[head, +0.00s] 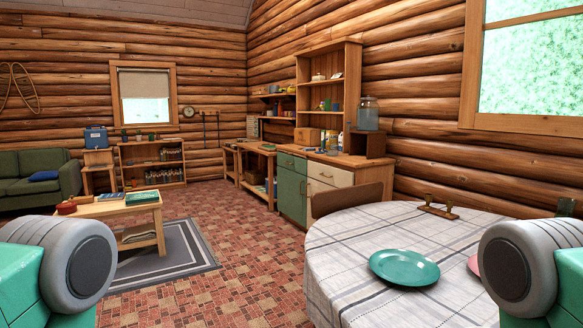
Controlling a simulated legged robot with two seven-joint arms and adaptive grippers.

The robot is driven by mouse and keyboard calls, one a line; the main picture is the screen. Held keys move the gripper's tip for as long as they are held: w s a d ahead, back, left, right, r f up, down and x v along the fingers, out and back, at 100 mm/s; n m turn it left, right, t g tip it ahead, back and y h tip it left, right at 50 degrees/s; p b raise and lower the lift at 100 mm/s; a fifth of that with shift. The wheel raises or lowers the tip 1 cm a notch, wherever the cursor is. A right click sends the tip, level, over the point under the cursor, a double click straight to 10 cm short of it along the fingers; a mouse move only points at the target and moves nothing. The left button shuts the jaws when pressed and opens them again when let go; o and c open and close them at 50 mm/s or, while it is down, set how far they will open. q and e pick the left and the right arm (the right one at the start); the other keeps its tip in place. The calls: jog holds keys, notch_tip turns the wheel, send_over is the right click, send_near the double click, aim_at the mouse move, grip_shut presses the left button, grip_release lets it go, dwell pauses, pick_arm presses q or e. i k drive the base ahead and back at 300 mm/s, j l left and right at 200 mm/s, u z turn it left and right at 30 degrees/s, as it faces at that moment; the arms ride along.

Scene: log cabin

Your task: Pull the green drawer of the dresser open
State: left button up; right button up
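The dresser (340,160) stands against the right log wall, some distance ahead, beyond the round table. Its front has a green drawer (292,163) at the upper left, which looks closed. A green door or panel (292,195) lies below it. A cream drawer (325,174) is to the right, and a chair back hides part of the front there. Neither gripper is in view; only my green and grey arm parts show at the lower left and lower right corners.
A round table (340,265) with a checked cloth and a green plate (404,267) stands close at front right. A wooden chair (347,199) is tucked behind it. A low table (113,211) stands left on a grey rug (190,250). Tiled floor (250,235) is clear between.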

aim_at(299, 165)
jog(key=i+j+u, duration=0.5)
jog(key=i+u, duration=0.15)
jog(key=i, duration=0.3)
jog(key=i+j, duration=0.15)
jog(key=i, duration=0.8)
jog(key=i+j+u, duration=0.1)
jog(key=i, duration=0.85)
jog(key=i+z, duration=0.2)
jog(key=i, duration=0.45)
jog(key=i+j+z, duration=0.15)
jog(key=i, duration=0.5)
jog(key=i+j+z, duration=0.2)
jog(key=i, duration=0.45)
